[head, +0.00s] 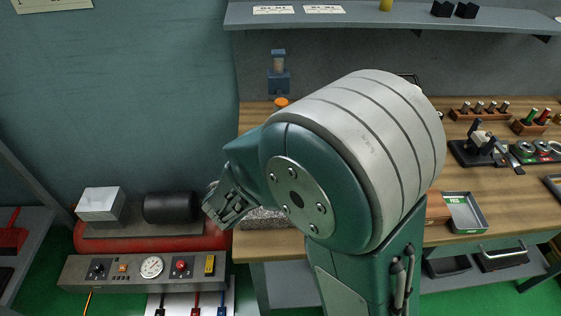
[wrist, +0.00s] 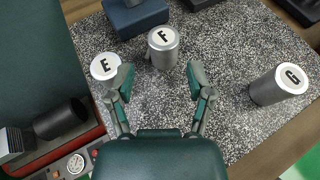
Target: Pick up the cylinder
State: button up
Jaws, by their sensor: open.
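Three grey metal cylinders with white lettered caps stand on a speckled grey mat (wrist: 215,110) in the wrist view. Cylinder F (wrist: 163,54) stands at top centre, just beyond the gap between my fingers. Cylinder E (wrist: 105,66) is at left, close to my left finger, which overlaps its edge in the picture. Cylinder G (wrist: 266,90) stands apart at the right. My gripper (wrist: 160,76) is open, with nothing between its fingers. In the head view my gripper (head: 224,204) is partly seen at the bench's left edge; my arm hides the cylinders there.
A blue block (wrist: 135,15) stands behind cylinder F. A red compressor (head: 150,236) with a black motor (head: 170,208) sits left of the wooden bench (head: 470,208). A green-lined tray (head: 464,212) and tool holders lie on the bench to the right. A shelf (head: 400,15) runs above.

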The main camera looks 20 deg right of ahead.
jog(key=shift+w+d+f, duration=0.25)
jog(key=shift+w+f, duration=0.1)
jog(key=shift+w, duration=0.2)
jog(key=x, duration=0.5)
jog(key=shift+s+d+f, duration=0.1)
jog(key=shift+d+f, duration=0.1)
jog(key=shift+d, duration=0.25)
jog(key=shift+a, duration=0.2)
jog(key=shift+c, duration=1)
jog(key=shift+d, duration=0.1)
grip_shut()
